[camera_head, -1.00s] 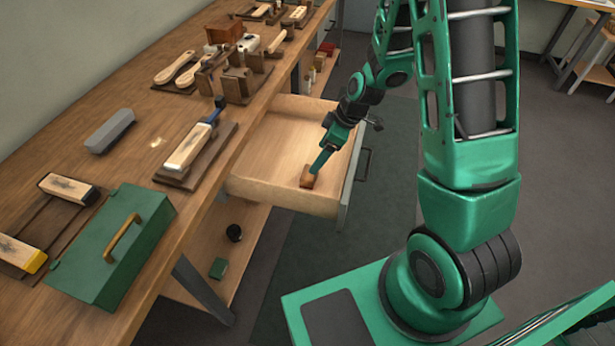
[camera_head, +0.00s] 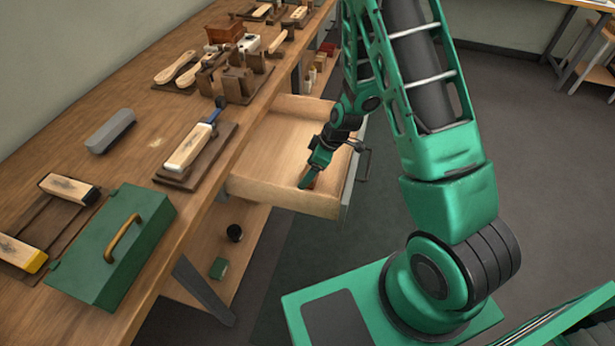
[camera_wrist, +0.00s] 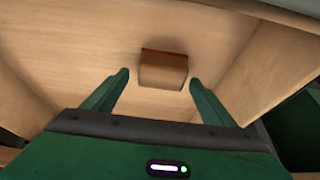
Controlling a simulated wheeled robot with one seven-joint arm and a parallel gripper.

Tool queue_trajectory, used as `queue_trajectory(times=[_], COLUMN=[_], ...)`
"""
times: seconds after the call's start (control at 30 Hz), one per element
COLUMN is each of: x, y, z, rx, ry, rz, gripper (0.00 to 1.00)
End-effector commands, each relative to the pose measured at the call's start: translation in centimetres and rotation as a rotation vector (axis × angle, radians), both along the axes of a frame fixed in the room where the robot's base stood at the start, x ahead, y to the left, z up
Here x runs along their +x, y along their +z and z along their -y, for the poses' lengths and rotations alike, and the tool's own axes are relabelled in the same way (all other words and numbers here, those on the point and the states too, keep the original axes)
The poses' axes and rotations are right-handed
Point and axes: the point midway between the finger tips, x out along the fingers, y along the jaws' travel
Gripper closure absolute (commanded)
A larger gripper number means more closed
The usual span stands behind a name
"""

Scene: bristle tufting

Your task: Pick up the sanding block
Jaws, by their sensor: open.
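The sanding block, a small wooden block (camera_wrist: 163,74) with a reddish-brown layer along its far edge, lies on the floor of the open drawer (camera_head: 268,190). In the head view my gripper (camera_head: 308,177) is down inside the drawer over the block and hides most of it. In the wrist view the two green fingers of my gripper (camera_wrist: 159,80) are apart, with their tips at either side of the block's near end. Gaps show between each finger and the block, so the gripper holds nothing.
The drawer walls stand around my gripper. The workbench (camera_head: 150,85) beside it carries a green toolbox (camera_head: 112,245), a grey block (camera_head: 110,131), a wood-handled tool on a board (camera_head: 190,150) and several other tools. A shelf below holds small items.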

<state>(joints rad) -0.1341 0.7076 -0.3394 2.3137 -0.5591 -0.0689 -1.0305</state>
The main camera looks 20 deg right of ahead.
Motion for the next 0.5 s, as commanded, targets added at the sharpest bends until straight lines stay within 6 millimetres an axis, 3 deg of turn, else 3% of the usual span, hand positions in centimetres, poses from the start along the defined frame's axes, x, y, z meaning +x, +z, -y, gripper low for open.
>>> queue_trajectory(times=[0.13,0.4,0.5], x=[0.26,0.35,0.34], y=[-1.06,-1.21,-1.22], z=[-0.38,-0.42,-0.42], rx=[0.000,0.000,0.000], ry=[0.001,0.001,0.001], rz=[0.000,0.002,0.002], gripper=[0.22,0.22,0.43])
